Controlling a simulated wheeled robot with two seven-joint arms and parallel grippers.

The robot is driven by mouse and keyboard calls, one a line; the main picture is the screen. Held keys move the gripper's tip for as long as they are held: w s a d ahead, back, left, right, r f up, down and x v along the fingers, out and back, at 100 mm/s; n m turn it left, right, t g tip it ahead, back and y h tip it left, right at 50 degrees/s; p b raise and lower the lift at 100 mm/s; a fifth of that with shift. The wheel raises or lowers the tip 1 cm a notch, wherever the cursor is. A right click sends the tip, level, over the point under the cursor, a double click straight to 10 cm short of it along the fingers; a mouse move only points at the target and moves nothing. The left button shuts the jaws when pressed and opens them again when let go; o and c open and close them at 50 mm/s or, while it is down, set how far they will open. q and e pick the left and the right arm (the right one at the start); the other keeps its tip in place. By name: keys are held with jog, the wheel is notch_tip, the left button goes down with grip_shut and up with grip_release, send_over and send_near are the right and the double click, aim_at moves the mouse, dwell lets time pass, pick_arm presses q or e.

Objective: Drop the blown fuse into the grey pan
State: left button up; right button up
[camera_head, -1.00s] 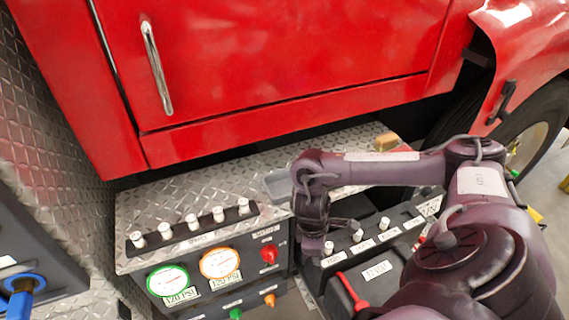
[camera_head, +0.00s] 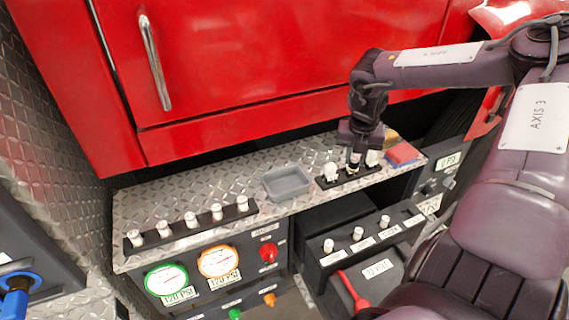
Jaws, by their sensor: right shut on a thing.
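The grey pan (camera_head: 287,184) is an open shallow tray on the diamond-plate shelf, and it looks empty. My right gripper (camera_head: 355,157) is to the right of the pan, low over a black strip (camera_head: 349,179) that carries white pieces. It is shut on a small white piece, mostly hidden by the fingers; I cannot tell whether this is the blown fuse or whether it still touches the strip. A black fuse block (camera_head: 352,256) below the shelf has three white fuses standing in it; its right-hand labelled spot looks bare. My left gripper is not in view.
Several white fuses stand in a black rack (camera_head: 190,231) at the shelf's left. A red and blue block (camera_head: 402,154) lies right of the strip. The red truck side (camera_head: 280,60) rises behind the shelf. Gauges and a red lever (camera_head: 353,291) are below.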

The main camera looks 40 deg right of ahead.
jog(key=w+r+n, duration=0.1)
jog(key=w+n, duration=0.1)
jog(key=w+a+r+n, duration=0.1)
jog(key=w+n, duration=0.1)
jog(key=n, duration=0.1)
jog(key=w+a+r+n+y, duration=0.1)
jog(key=w+r+n, duration=0.1)
jog(key=shift+w+a+t, duration=0.2)
jog(key=shift+a+t, duration=0.05)
jog(key=shift+t, duration=0.05)
jog(key=w+a+r+n+y, duration=0.1)
jog(key=w+a+n, duration=0.6)
jog(key=a+n, duration=0.2)
jog(key=f+b, duration=0.4)
jog(key=f, duration=0.1)
jog(key=shift+d+f+b, duration=0.2)
jog(key=shift+f+b, duration=0.15)
jog(key=shift+b, duration=0.05)
jog(key=o, duration=1)
jog(key=shift+o, duration=0.2)
notch_tip(320, 180, up, 8)
jog(key=s+b, duration=0.1)
jog(key=shift+d+f, duration=0.15)
jog(key=shift+d, duration=0.15)
